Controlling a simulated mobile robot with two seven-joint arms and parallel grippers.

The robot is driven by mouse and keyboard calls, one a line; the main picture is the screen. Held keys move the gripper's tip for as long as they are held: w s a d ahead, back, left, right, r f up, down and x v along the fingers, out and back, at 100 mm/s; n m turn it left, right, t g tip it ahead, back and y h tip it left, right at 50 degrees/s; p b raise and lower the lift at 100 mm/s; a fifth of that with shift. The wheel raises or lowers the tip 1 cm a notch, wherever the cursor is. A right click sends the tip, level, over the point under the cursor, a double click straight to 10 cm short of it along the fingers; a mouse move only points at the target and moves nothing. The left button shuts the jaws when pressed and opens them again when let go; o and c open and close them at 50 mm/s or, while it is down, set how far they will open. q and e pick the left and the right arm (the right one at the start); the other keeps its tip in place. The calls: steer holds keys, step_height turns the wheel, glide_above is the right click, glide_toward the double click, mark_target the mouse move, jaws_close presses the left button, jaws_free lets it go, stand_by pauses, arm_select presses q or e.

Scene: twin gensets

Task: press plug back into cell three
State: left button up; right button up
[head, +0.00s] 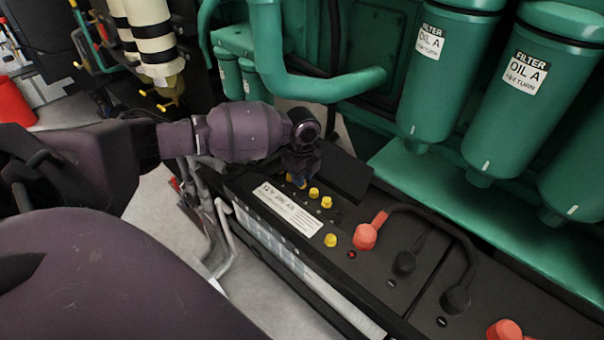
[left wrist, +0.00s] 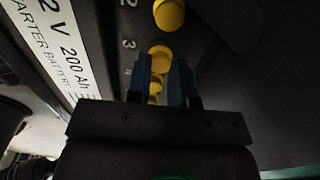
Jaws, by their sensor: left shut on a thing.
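The black starter battery (head: 240,190) carries a row of yellow cell plugs along its label side. My left gripper (head: 299,181) reaches down over the far part of this row. In the left wrist view, its blue fingers (left wrist: 161,72) are shut on the yellow plug (left wrist: 160,55) beside the printed 3. How deep this plug sits is not clear. Another yellow plug (left wrist: 168,14) stands nearer the printed 2, and more yellow shows between the fingers. Nearer plugs in the head view (head: 313,192) are free of the gripper. My right gripper is not in view.
A red terminal cap (head: 365,236) and black cables (head: 455,298) lie on the near right of the battery top. A green pipe (head: 320,88) and green oil filters (head: 455,75) stand behind. A grey bent pipe (head: 225,240) runs along the left side.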

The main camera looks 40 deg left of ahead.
arm_select(q)
steer(key=shift+f, duration=0.1)
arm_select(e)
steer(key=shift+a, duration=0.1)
arm_select(q)
steer(key=o, duration=0.8)
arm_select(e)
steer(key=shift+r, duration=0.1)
arm_select(q)
steer(key=shift+r+p, duration=1.35)
steer(key=shift+r, duration=1.2)
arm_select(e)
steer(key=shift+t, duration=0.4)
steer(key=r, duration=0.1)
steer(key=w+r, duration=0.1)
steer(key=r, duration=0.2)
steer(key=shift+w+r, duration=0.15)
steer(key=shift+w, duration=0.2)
arm_select(q)
steer(key=shift+f, duration=0.1)
steer(key=shift+c, duration=0.3)
jaws_close()
